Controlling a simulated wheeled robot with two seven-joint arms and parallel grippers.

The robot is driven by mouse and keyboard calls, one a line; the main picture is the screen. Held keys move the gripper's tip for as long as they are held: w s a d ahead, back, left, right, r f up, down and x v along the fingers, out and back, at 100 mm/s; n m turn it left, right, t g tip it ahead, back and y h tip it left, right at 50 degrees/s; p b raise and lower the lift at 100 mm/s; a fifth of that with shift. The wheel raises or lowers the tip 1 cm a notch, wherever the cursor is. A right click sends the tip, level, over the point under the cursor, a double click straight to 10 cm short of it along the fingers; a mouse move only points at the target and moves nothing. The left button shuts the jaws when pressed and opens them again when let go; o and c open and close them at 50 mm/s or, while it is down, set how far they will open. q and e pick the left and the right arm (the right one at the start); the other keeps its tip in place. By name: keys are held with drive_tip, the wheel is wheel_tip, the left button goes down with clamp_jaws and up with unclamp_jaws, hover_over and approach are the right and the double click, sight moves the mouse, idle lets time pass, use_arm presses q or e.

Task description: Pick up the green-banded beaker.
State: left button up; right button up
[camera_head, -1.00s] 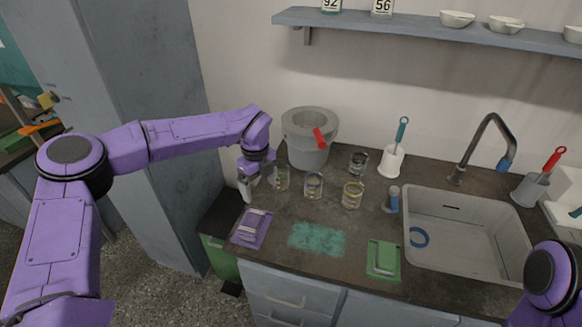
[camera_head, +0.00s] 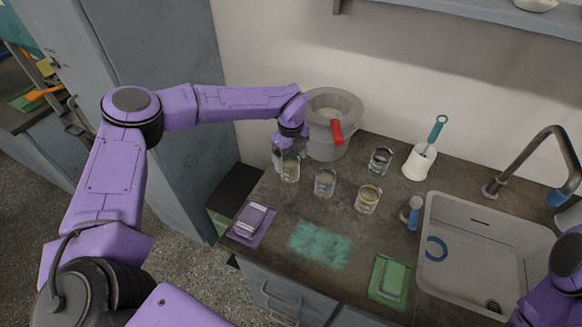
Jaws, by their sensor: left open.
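The green-banded beaker appears to be the leftmost glass (camera_head: 290,171), upright on the dark counter; its band is faint. My left gripper (camera_head: 287,158) is open, pointing down right at this beaker, with one finger at its left side. The gripper partly covers the beaker's top, and I cannot tell whether the fingers touch the glass. My right gripper is out of view; only part of my right arm shows at the lower right.
Close to the right stand a blue-banded beaker (camera_head: 325,184), a yellow-banded beaker (camera_head: 367,199) and a dark-banded beaker (camera_head: 381,160). A sink (camera_head: 480,250) lies right. A teal patch (camera_head: 320,244) marks the front counter.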

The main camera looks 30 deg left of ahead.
use_arm(q)
wheel_tip(320, 180, down, 4)
drive_tip(key=shift+a+f+p, duration=0.1)
drive_tip(key=shift+p, duration=1.05)
drive_tip(key=shift+f, duration=0.5)
drive_tip(key=c, duration=1.1)
drive_tip(key=shift+o, duration=0.2)
